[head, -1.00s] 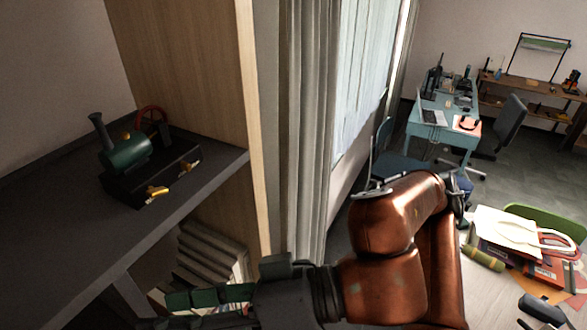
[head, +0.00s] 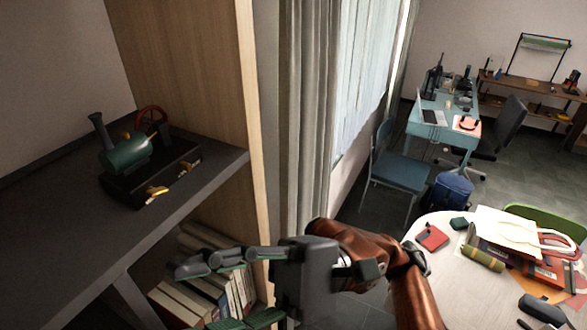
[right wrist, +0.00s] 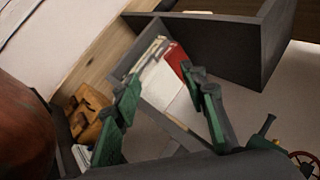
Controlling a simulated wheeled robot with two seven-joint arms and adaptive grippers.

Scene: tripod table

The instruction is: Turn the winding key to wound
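A toy steam engine (head: 125,152) with a green boiler, chimney and red wheel stands on a black base on the dark shelf. A yellow key-like part (head: 157,191) sticks out from the base's front side. A second small yellow part (head: 189,165) shows further right along that side; I cannot tell which is the winding key or how it is turned. My right gripper (head: 196,296) is open and empty, below and in front of the shelf edge, apart from the engine. In the right wrist view, the engine's wheel (right wrist: 304,163) shows at the lower right corner. My left gripper is not in view.
The shelf top (head: 60,235) is clear around the engine. Books (head: 225,285) stand on the lower shelf behind my right gripper. A wooden side panel (head: 190,70) rises right of the engine. A round table (head: 425,270) with bags and books is at right.

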